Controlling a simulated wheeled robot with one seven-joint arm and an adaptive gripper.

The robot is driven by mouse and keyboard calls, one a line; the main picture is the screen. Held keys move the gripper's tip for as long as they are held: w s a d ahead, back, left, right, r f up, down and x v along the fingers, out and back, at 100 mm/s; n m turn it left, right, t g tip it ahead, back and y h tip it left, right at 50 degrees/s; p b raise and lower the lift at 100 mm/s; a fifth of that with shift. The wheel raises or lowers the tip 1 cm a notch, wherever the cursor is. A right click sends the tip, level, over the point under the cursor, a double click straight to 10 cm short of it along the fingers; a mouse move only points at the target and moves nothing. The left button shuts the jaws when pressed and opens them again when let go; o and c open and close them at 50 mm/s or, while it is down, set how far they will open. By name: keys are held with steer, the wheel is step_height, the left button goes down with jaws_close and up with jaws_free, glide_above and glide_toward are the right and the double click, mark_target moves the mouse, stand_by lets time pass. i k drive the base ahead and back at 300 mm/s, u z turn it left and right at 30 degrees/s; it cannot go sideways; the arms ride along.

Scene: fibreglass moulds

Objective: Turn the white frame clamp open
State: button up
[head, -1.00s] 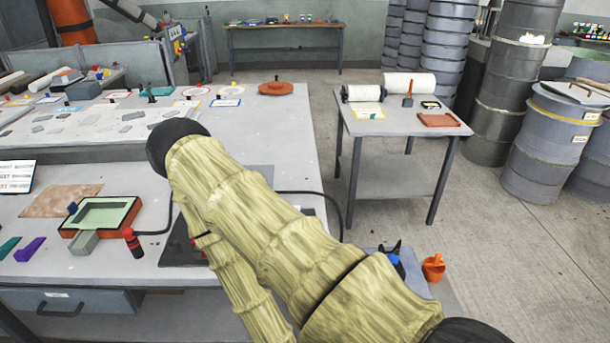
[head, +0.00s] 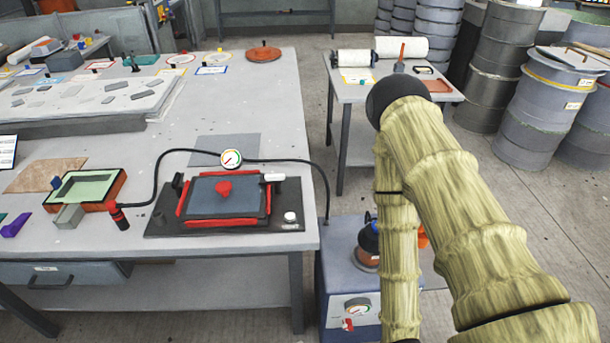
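A frame with red bars (head: 180,200) lies on a dark base plate (head: 160,222) near the front right of the workbench. A grey sheet (head: 208,205) with a red lump (head: 223,189) on it lies inside the bars. The white frame clamp (head: 272,178) is a small white bar at the frame's back right corner, lying roughly level and pointing right. My arm, in a pale sleeve, stands to the right of the bench, apart from the frame. My gripper is out of view.
A pressure gauge (head: 231,159) with black hoses stands behind the frame. A white knob (head: 290,217) sits at the plate's right front corner. A green-lined tray (head: 88,187) lies left. A blue pump box (head: 348,285) stands on the floor right of the bench.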

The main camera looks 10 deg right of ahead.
mark_target(276, 179)
steer(key=k, duration=0.5)
steer(key=z, duration=1.65)
steer(key=i, duration=1.15)
steer(key=u, duration=2.65)
